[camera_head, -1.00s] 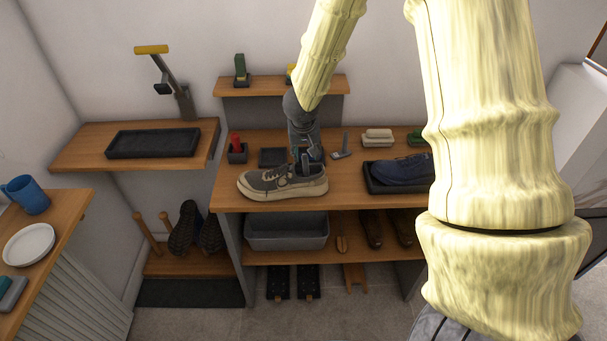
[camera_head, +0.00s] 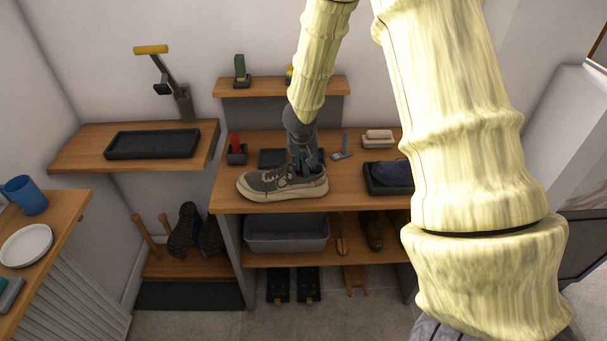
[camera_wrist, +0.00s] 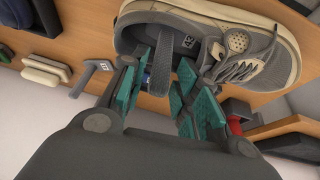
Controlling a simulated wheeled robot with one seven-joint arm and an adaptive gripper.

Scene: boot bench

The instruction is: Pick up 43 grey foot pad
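A grey shoe with a cream sole (camera_head: 268,187) stands on the bench; its opening faces my camera in the wrist view (camera_wrist: 130,32). A small number tag (camera_wrist: 188,42) shows inside it, too small to read surely. A dark grey strip (camera_wrist: 160,76), perhaps the end of the foot pad, stands up from the opening. My gripper (camera_wrist: 168,82) has its teal-padded fingers apart on either side of this strip, with gaps visible. In the head view my gripper (camera_head: 306,165) is down at the shoe's opening; the rest of the pad is hidden.
A grey T-shaped tool (camera_head: 343,148), a pale block (camera_head: 378,138) and a dark tray (camera_head: 373,190) with a blue shoe (camera_head: 391,173) lie to the right. A red item in a small holder (camera_head: 235,148) stands left, behind the shoe. A small shelf (camera_head: 275,88) rises behind.

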